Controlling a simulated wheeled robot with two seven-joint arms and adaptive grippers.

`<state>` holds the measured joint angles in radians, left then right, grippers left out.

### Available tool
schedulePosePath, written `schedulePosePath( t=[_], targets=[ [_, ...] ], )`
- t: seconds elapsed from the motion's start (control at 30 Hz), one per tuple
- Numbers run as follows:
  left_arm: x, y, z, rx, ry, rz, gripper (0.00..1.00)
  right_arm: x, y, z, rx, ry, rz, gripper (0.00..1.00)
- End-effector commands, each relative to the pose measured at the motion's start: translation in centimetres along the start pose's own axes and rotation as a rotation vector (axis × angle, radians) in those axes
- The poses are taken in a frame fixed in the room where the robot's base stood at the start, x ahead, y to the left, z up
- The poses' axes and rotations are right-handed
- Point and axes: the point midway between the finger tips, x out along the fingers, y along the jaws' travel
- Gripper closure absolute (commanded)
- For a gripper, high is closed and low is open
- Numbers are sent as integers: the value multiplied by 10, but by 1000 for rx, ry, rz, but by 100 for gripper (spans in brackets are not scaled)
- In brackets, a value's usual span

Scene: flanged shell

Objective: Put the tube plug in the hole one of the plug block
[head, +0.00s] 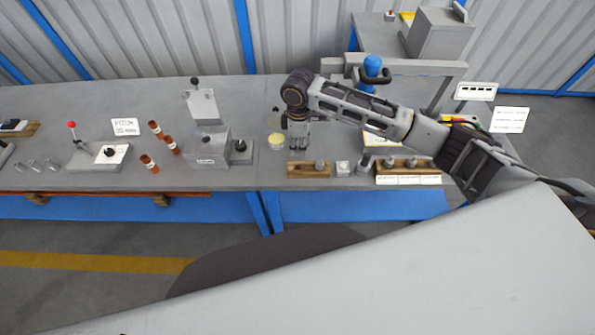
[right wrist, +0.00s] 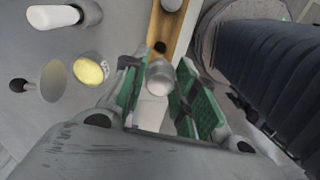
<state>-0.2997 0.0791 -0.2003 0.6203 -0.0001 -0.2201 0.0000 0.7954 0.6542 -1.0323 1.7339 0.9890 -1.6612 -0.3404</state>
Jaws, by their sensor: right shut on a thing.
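The plug block, a small wooden block (head: 308,171), lies near the front edge of the bench. It also shows in the right wrist view (right wrist: 176,42), with a dark open hole close to my gripper and a grey plug (right wrist: 172,4) farther along. My right gripper (head: 298,147) points down at the back left of this block. In the right wrist view its green-padded fingers (right wrist: 158,95) are shut on a grey rounded cylinder, the tube plug (right wrist: 160,76). The plug is beside the hole in the picture; its height above the block is unclear. My left gripper is not in view.
A longer wooden block (head: 408,164) with grey plugs and white labels lies to the right, with small metal parts between. A yellow-topped round dish (head: 276,140) is left of my gripper. A grey fixture (head: 207,148) and orange tubes (head: 149,163) stand farther left.

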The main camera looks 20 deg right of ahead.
Motion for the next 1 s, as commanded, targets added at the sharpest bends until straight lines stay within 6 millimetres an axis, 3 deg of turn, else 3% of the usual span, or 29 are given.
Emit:
schedulePosePath(
  t=[0.63,1.0],
  targets=[
    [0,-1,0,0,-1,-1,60,5,0,-2,-66,-1,1,100],
    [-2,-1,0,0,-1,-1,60,47,-1,-2,-66,-2,-1,100]
  ],
)
